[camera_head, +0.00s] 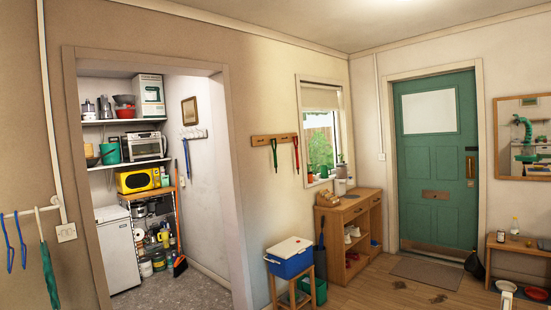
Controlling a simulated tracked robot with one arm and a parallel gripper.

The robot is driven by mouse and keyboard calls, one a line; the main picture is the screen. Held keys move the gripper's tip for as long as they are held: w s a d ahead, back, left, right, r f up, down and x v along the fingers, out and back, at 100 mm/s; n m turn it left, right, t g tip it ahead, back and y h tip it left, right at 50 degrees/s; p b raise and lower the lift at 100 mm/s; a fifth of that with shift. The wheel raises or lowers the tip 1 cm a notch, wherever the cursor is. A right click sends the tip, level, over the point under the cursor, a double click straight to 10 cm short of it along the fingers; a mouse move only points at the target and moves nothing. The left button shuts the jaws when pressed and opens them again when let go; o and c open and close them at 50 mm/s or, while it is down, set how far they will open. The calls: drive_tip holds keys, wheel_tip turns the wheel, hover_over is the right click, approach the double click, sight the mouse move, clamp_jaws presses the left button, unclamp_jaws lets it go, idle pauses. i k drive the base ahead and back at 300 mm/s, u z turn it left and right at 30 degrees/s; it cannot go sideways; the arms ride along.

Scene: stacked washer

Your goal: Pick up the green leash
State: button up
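The green leash (274,155) hangs from a wooden peg rail (268,140) on the cream wall, left of the window. It hangs down as a short narrow strip. A red leash (296,154) hangs beside it to the right on the same rail, apart from it. My gripper does not show directly in this view. A teal arm shape shows small in the wall mirror at the right, too small to tell its finger state.
A blue cooler (289,262) on a wooden stool (296,292) stands below the rail. A wooden cabinet (340,222) is to its right, before a green door (438,170). An open pantry doorway is at left. Blue and green items hang from a white rail (30,211) at the left edge.

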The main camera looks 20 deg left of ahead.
sight(274, 150)
drive_tip(key=u, duration=0.15)
drive_tip(key=i, duration=0.5)
drive_tip(key=u, duration=0.55)
drive_tip(key=i, duration=1.65)
drive_tip(key=u, duration=0.45)
drive_tip(key=i, duration=1.5)
drive_tip(key=z, duration=0.5)
drive_tip(key=i, duration=1.65)
drive_tip(key=z, duration=0.9)
drive_tip(key=k, duration=1.35)
drive_tip(key=z, duration=0.7)
